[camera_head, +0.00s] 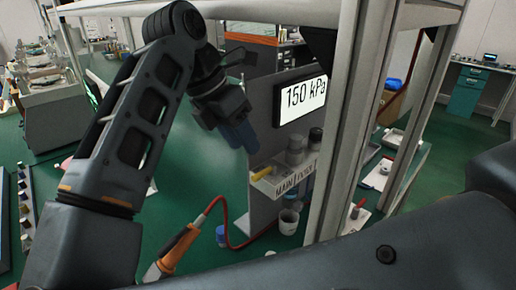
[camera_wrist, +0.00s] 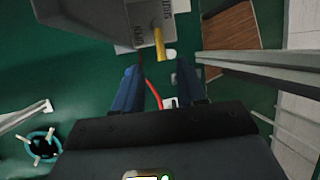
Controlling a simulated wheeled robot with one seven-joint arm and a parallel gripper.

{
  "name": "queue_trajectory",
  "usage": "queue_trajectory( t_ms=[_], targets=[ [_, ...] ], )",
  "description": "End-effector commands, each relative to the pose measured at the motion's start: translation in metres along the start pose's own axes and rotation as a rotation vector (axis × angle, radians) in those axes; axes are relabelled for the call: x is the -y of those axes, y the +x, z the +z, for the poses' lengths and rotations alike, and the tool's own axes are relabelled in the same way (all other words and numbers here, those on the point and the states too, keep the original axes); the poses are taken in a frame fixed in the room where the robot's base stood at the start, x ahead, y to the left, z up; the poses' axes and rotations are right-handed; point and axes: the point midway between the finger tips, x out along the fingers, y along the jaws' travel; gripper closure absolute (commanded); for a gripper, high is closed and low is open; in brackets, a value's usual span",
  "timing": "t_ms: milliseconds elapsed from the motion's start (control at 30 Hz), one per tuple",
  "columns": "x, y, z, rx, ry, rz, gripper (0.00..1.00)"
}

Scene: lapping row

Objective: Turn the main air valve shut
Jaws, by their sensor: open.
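The yellow valve handle (camera_head: 262,173) sits on a pale plate (camera_head: 275,184) lettered MAIN and PURGE, low on the grey panel. In the wrist view the yellow handle (camera_wrist: 159,44) points down the picture from a plate lettered OPEN, to its left, and SHUT, toward its upper right. My gripper (camera_head: 240,138) is above and to the left of the handle in the head view, apart from it. In the wrist view the blue fingers of my gripper (camera_wrist: 160,95) are spread with nothing between them, and the handle lies beyond their tips.
A display (camera_head: 303,98) reading 150 kPa hangs on the panel. An upright metal post (camera_head: 345,130) stands right of the valve. Grey cylinders (camera_head: 296,152) stand behind the plate. A red hose (camera_head: 228,225) runs to an orange-handled tool (camera_head: 178,247) below.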

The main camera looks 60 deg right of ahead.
Motion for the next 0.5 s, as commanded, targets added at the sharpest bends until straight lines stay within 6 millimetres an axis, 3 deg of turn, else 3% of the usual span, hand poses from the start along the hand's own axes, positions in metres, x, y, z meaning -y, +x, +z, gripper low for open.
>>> queue_trajectory(
  t_ms=[167, 500],
  targets=[
    [0.001, 0.015, 0.001, 0.002, 0.0, -0.004, 0.6],
    [0.001, 0.063, 0.001, 0.003, -0.001, -0.003, 0.6]
  ],
)
